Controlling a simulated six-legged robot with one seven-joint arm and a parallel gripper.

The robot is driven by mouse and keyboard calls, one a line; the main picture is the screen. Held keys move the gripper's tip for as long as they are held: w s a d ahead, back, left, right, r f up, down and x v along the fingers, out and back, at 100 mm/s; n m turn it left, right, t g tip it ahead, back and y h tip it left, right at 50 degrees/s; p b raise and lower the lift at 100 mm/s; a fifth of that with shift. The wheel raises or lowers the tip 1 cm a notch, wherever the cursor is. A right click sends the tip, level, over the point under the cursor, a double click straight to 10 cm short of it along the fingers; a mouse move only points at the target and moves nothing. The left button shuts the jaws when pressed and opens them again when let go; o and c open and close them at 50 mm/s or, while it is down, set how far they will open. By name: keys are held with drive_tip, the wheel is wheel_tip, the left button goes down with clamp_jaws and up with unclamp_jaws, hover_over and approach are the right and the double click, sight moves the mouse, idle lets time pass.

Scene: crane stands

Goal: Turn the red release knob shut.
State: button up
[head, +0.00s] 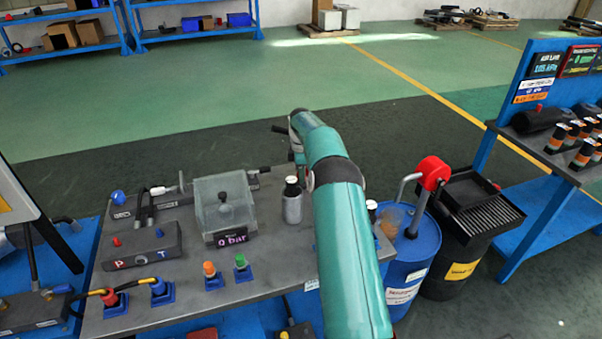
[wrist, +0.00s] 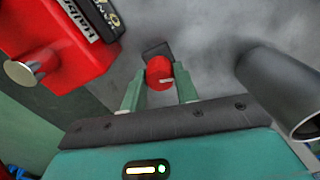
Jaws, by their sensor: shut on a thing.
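The red release knob (wrist: 159,72) shows in the wrist view, with a pale mark on its face. My gripper (wrist: 160,84) has its two green fingers on either side of the knob and is shut on it. A dark block sits just behind the knob. In the head view my teal arm reaches over the bench, and the knob and fingers are hidden there.
A red box (wrist: 60,40) with a silver button is at the left in the wrist view, and a grey cylinder (wrist: 280,90) is at the right. In the head view the grey bench (head: 255,292) carries a clear box (head: 222,205) and a grey bottle (head: 292,203). A blue drum (head: 412,250) stands to the right.

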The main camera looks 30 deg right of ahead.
drive_tip(key=shift+n, duration=1.2)
drive_tip(key=o, duration=1)
wheel_tip(320, 180, up, 14)
drive_tip(key=shift+f, duration=0.1)
